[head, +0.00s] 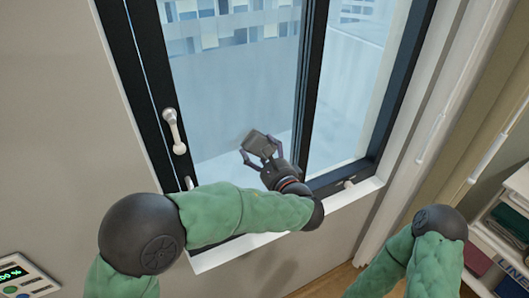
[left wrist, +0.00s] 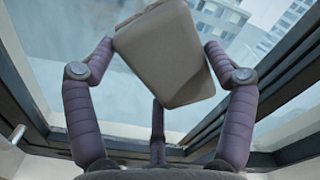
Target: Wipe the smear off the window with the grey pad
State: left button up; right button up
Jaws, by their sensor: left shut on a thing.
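My left gripper (head: 260,157) is at the lower part of the window's left pane (head: 225,95). It is shut on the grey pad (head: 259,142), which sits tilted between the fingers. In the left wrist view the pad (left wrist: 167,55) fills the upper middle, with the purple fingers of the left gripper (left wrist: 160,75) around it. I cannot tell whether the pad touches the glass. The pane has a hazy, pale look, and I cannot make out a distinct smear. My right arm shows at the lower right in the head view, but its gripper is out of view.
A dark window frame (head: 308,85) divides the panes. A white handle (head: 175,131) sticks out on the frame to the left. The white sill (head: 345,205) runs below my left arm. A shelf with folders (head: 508,222) stands at the right, beside a curtain (head: 455,110).

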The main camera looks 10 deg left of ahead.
aim_at(251, 147)
pick_arm(q)
jog(key=shift+s+a+b, duration=0.5)
jog(key=shift+s+a, duration=0.4)
jog(key=shift+a, duration=0.45)
jog(key=shift+s+a+b, duration=0.5)
jog(key=shift+s+a, duration=0.35)
jog(key=shift+a, duration=0.45)
jog(key=shift+s+a+b, duration=0.5)
jog(key=shift+s+a, duration=0.4)
jog(key=shift+a, duration=0.45)
jog(key=shift+r+p, duration=0.95)
jog(key=shift+r, duration=0.65)
jog(key=shift+w+d+f, duration=0.15)
jog(key=shift+w+d, duration=0.35)
jog(key=shift+d, duration=0.35)
jog(key=shift+w+d+b, duration=0.2)
jog(key=shift+w+d, duration=0.3)
jog(key=shift+d, duration=0.25)
jog(key=shift+w+d+b, duration=0.15)
jog(key=shift+w+d, duration=0.35)
jog(key=shift+d, duration=0.2)
jog(key=shift+w+d, duration=0.4)
jog(key=shift+d, duration=0.15)
